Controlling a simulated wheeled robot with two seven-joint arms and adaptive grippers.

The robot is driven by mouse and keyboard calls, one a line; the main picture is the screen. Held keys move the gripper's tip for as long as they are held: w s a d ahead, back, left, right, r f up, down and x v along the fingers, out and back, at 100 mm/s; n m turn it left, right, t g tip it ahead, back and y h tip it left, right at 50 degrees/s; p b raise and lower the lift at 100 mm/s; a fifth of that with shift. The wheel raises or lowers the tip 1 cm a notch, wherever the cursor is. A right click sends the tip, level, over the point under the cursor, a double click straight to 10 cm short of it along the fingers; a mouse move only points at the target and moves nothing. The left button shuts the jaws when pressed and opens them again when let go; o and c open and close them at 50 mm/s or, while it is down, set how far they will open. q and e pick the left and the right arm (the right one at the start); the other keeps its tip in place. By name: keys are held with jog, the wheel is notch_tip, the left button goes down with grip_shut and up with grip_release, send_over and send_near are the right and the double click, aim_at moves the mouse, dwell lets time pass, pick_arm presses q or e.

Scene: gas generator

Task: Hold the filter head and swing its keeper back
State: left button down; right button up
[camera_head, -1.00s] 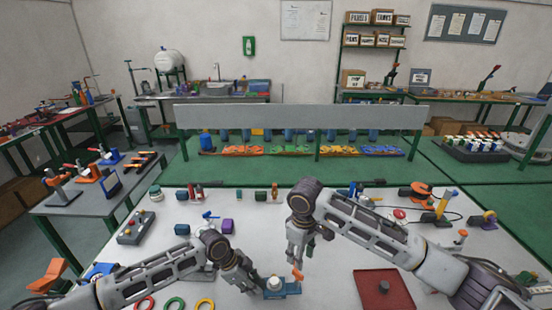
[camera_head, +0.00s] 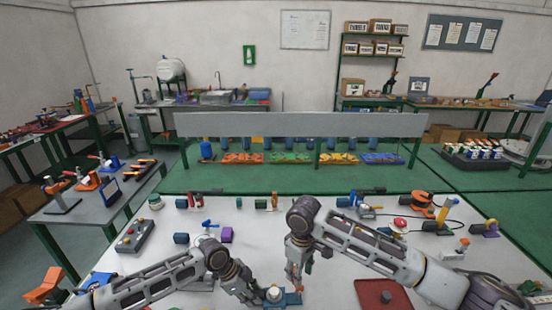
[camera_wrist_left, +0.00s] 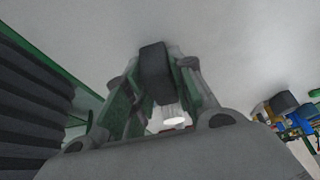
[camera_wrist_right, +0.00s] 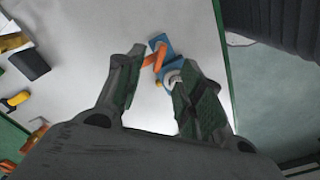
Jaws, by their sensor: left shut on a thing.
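The filter head (camera_head: 274,294) is a pale round cap on a blue base (camera_head: 292,299) at the lower middle of the head view. My left gripper (camera_head: 261,297) is shut on the filter head from the left. In the left wrist view, its pale end (camera_wrist_left: 174,118) shows between the fingers. The keeper is an orange lever, seen in the right wrist view (camera_wrist_right: 155,57) beside the cap (camera_wrist_right: 174,76). My right gripper (camera_wrist_right: 158,66) is open and points down, with the keeper between its fingertips. I cannot tell whether a finger touches it. In the head view the fingers partly hide the keeper.
A red tray (camera_head: 376,297) lies right of the filter on the pale table. A grey button box (camera_head: 136,237) stands at left. A clear patch of table lies behind the filter.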

jog(key=shift+f, duration=3)
grip_shut()
